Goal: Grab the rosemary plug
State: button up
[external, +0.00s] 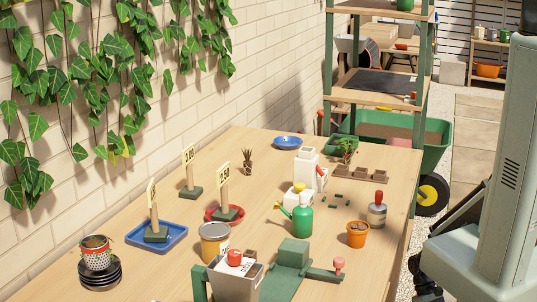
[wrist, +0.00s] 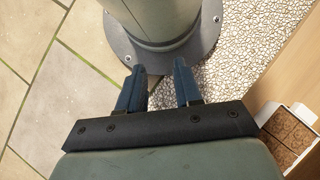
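A small dark plug with spiky green leaves (external: 247,168) stands upright on the table near the wall. A bushier small green plant (external: 345,147) stands farther back right, by a green tray. I cannot tell for sure which of them is the rosemary plug. My gripper (wrist: 158,88) shows in the wrist view with its two blue fingers apart and nothing between them. It hangs over my own base and the pebbled ground, off the table and away from both plants. In the external view its fingers cannot be made out clearly.
The wooden table (external: 130,215) holds number signs, a blue tray (external: 173,243), a red saucer (external: 239,214), a green watering can (external: 302,221), an orange pot (external: 357,240) and a grey hopper (external: 232,281). A white tray with brown blocks (wrist: 287,141) is at right in the wrist view.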

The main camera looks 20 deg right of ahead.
dwell(0.4)
jog(key=o, duration=0.5)
jog(key=shift+o, duration=0.2)
